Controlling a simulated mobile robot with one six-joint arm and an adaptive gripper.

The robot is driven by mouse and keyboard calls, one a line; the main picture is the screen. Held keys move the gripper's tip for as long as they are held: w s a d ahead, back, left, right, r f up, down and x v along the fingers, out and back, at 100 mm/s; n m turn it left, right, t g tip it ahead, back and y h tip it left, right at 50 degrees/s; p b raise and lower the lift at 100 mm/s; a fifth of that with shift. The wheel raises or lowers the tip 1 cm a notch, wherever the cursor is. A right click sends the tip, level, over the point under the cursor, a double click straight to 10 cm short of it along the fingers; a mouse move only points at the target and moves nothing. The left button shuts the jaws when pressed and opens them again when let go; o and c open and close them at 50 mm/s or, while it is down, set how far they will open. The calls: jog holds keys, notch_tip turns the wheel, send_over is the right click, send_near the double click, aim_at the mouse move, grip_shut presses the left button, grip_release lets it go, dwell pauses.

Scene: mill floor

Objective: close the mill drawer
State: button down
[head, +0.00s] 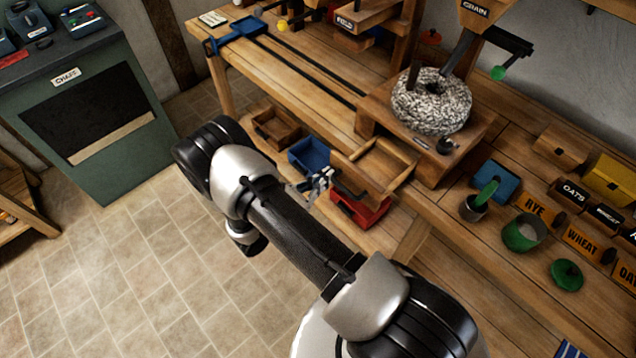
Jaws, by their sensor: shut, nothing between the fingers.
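The mill stands on the wooden workbench, with a round speckled millstone (431,101) on a square wooden base (456,165). The mill drawer (372,170) is a wooden box that sticks out from the front of this base, over the bench edge; it is pulled open and its inside looks empty. My gripper (318,183) is just left of the drawer front, close to its outer face. Its fingers are shut and hold nothing. I cannot tell whether it touches the drawer. My arm crosses the picture in front of the bench.
Below the bench sit a blue bin (309,155), a red bin (360,208) and a wooden bin (276,127). A green cabinet (92,110) stands at left; the tiled floor between is clear.

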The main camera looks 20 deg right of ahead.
aim_at(362, 148)
jog(key=shift+d, duration=0.1)
jog(key=b+x, duration=0.1)
jog(key=x, duration=1.3)
jog(key=shift+d+b, duration=0.1)
jog(key=shift+b, duration=0.25)
jog(key=shift+w+d, duration=0.25)
jog(key=shift+d, duration=0.3)
jog(key=shift+w, duration=0.1)
jog(key=shift+a, duration=0.25)
jog(key=p+v, duration=0.1)
jog(key=v, duration=1.2)
jog(key=shift+s+a, duration=0.25)
